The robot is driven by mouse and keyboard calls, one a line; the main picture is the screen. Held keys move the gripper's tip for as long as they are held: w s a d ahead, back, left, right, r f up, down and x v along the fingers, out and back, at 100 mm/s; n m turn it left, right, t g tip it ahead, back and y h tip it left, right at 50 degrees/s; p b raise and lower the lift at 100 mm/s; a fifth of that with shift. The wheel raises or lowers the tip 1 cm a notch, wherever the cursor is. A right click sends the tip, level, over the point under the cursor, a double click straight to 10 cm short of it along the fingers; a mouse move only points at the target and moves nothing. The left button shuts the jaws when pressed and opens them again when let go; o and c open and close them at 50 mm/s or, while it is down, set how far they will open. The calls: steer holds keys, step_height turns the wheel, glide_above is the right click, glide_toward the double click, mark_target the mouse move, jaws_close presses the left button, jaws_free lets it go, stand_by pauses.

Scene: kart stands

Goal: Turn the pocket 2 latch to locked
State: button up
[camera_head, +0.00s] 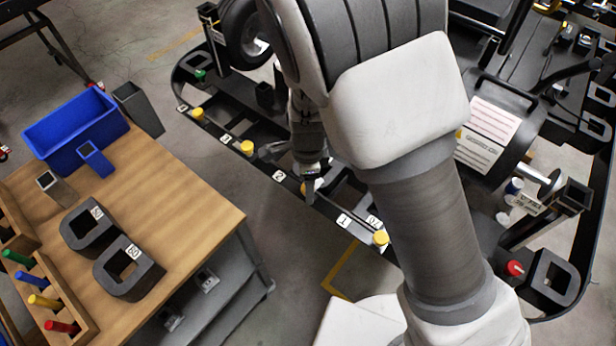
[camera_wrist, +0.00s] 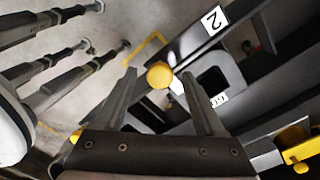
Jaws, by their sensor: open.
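A small pale piece shows beside the knob. My gripper (camera_wrist: 159,82) is open, one finger on each side of the knob, near its tips. I cannot tell whether either finger touches it. In the head view my gripper (camera_head: 309,190) points down at the kart's side rail, just past the "2" label (camera_head: 279,176). The latch's turned position is not clear.
Other yellow knobs sit along the rail (camera_head: 197,113), (camera_head: 247,147), (camera_head: 380,237). A wooden table (camera_head: 170,200) at left holds a blue bin (camera_head: 75,130) and dark blocks marked 50 and 60. Open floor lies between table and kart. My arm covers the middle of the kart.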

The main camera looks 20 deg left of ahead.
step_height(320, 180, up, 17)
steer(key=p, duration=0.1)
steer(key=shift+r+p, duration=0.2)
steer(key=shift+p, duration=0.1)
steer(key=d+r+n+t+y, duration=0.1)
steer(key=d+r+n, duration=0.2)
steer(key=d+r, duration=0.45)
steer(key=d+r+n+t+y, duration=0.1)
steer(key=d+r+n, duration=0.25)
steer(key=d, duration=0.65)
steer(key=s+d+r+n+t+h, duration=0.1)
steer(key=s+d+r+n, duration=0.1)
steer(key=d, duration=0.4)
steer(key=s+d+r+n+t+h, duration=0.1)
steer(key=s+d+n+t, duration=0.1)
steer(key=s+d+n, duration=0.2)
steer(key=s+d, duration=0.1)
steer(key=d, duration=0.2)
steer(key=shift+s+r+t, duration=0.15)
steer(key=shift+r+t, duration=0.15)
steer(key=shift+r, duration=0.05)
steer(key=shift+d, duration=0.1)
